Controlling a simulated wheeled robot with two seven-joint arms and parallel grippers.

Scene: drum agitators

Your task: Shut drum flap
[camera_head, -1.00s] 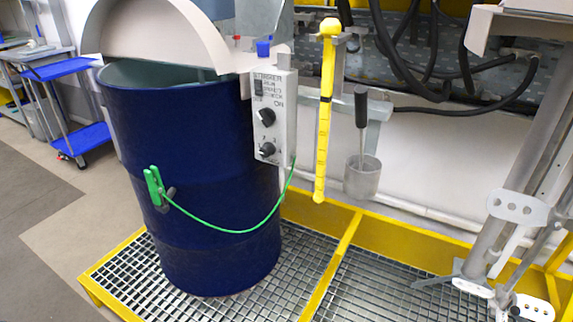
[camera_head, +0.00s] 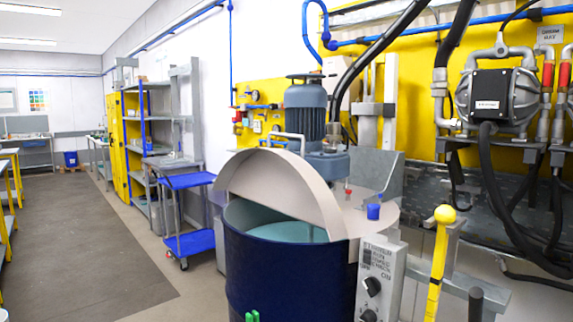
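The drum (camera_head: 272,277) is a dark blue barrel in the lower middle of the head view, with teal liquid or lining showing inside its open half. The beige half-round flap (camera_head: 285,186) stands raised and tilted over the drum's near left part, so the flap is open. The fixed half of the lid (camera_head: 375,215) covers the right side and carries a red piece and a blue cap. A small metal handle (camera_head: 282,138) shows behind the flap's top edge.
The grey agitator motor (camera_head: 306,110) stands behind the flap. A control box (camera_head: 379,283) with knobs and a yellow stick (camera_head: 438,262) are at the drum's right. A blue cart (camera_head: 188,212) stands left behind. The floor (camera_head: 90,245) at left is clear.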

